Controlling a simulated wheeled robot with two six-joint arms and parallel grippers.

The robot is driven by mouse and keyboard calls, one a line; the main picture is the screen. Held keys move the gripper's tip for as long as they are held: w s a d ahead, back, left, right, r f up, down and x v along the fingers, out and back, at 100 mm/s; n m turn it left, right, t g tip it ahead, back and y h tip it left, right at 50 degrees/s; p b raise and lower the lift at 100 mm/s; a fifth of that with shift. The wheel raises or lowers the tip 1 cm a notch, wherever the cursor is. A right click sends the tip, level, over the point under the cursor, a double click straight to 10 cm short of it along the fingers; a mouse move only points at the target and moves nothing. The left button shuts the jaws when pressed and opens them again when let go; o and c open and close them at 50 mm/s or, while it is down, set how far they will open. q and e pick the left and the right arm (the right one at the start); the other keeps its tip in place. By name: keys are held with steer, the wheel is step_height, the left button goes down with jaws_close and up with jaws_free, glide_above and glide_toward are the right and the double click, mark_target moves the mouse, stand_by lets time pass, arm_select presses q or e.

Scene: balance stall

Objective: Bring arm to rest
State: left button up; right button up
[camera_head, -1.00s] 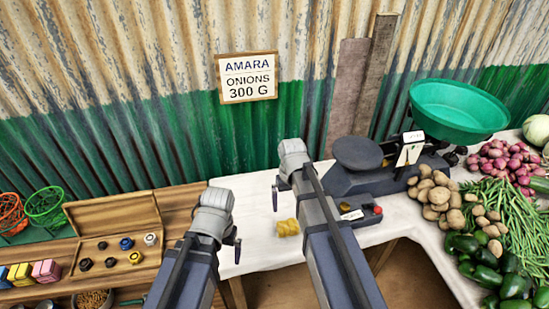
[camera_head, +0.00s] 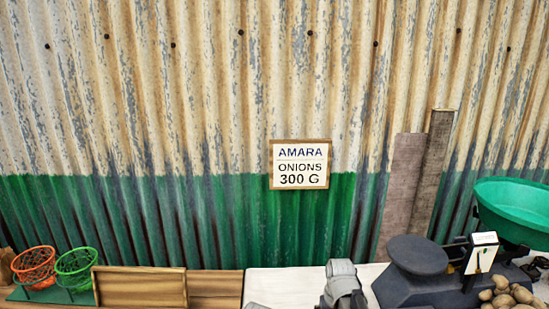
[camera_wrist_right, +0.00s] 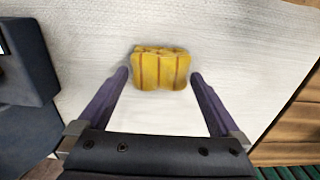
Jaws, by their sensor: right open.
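My right gripper (camera_wrist_right: 159,78) is open in the right wrist view. Its two purple fingers stand apart, with a yellow block with brown stripes (camera_wrist_right: 160,68) between and just past the tips. A gap shows on both sides of the block, and neither finger touches it. The block sits on the white cloth (camera_wrist_right: 225,45); whether the gripper is above it or level with it I cannot tell. In the head view only a grey part of my arm shows at the bottom edge. My left gripper is out of view.
The dark scale (camera_head: 430,290) with its round plate (camera_head: 418,254) and green pan (camera_head: 515,208) stands at the right, potatoes (camera_head: 508,293) beside it. A wooden tray (camera_head: 140,287) and two small baskets (camera_head: 76,265) are at the left. A sign (camera_head: 299,164) hangs on the corrugated wall.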

step_height(320, 180, down, 2)
steer(key=shift+f+b, duration=0.1)
steer(key=shift+b, duration=0.55)
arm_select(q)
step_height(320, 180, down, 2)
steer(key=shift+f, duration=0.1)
arm_select(e)
step_height(320, 180, up, 13)
steer(key=p, duration=1.3)
step_height(320, 180, down, 13)
steer(key=b, duration=1.3)
arm_select(q)
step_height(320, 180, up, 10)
steer(key=p, duration=1)
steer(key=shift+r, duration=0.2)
arm_select(e)
step_height(320, 180, up, 10)
steer(key=shift+r, duration=0.25)
